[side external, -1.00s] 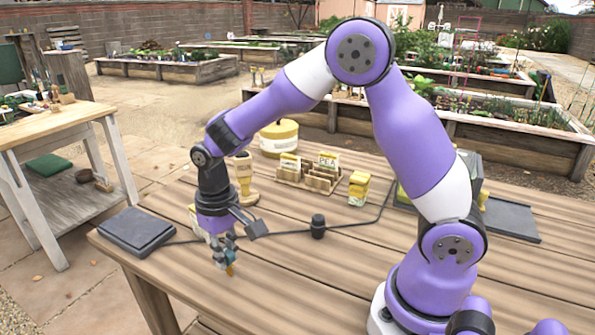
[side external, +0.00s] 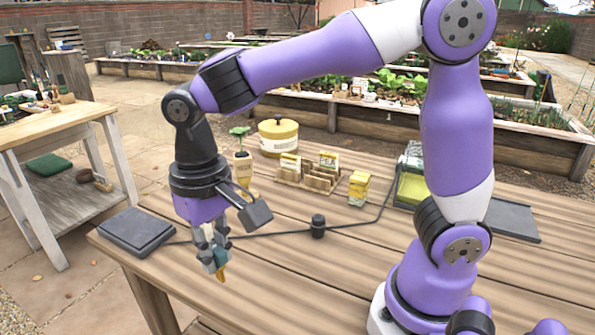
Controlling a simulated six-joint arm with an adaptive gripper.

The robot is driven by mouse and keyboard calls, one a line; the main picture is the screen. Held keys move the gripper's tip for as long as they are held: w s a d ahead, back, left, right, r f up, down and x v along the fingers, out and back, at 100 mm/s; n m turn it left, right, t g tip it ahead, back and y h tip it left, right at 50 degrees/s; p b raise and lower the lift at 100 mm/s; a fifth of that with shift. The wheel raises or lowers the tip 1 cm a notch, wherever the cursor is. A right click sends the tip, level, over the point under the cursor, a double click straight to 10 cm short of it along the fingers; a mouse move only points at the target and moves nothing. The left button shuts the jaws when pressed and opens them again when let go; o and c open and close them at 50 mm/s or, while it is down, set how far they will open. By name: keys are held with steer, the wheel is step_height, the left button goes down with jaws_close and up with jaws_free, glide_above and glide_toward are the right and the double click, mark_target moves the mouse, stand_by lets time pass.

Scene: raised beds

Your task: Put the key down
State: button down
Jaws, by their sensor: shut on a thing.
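My gripper (side external: 212,254) points down over the front left part of the wooden table. It is shut on the key (side external: 221,274), a small piece with an orange-yellow tip that sticks out below the fingers. The fingers cover most of the key, so its full shape is hidden. I cannot tell from this view whether the tip touches the boards or hangs just above them.
A black flat pad (side external: 137,231) lies left of my gripper. A cable runs behind it, past a black knob (side external: 318,226). A wooden seed-packet rack (side external: 308,176), a yellow box (side external: 359,188) and a lidded pot (side external: 278,137) stand farther back. The table's front middle is clear.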

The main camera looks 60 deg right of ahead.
steer(key=shift+s+a+r, duration=0.3)
steer(key=shift+a+r, duration=0.05)
steer(key=shift+d+r+m, duration=0.2)
steer(key=shift+d+m, duration=0.1)
steer(key=s+d+m, duration=0.4)
steer(key=d+m, duration=0.4)
steer(key=d, duration=0.3)
steer(key=s+d+m, duration=0.4)
steer(key=d+m, duration=0.3)
steer(key=d, duration=0.3)
steer(key=shift+m, duration=0.3)
steer(key=shift+s+d+f, duration=0.9)
steer(key=shift+d+f, duration=0.9)
steer(key=shift+s+d+f, duration=0.85)
steer(key=shift+d+f, duration=0.9)
steer(key=shift+d, duration=0.05)
steer(key=shift+s+d+f, duration=0.9)
steer(key=shift+d+f, duration=0.9)
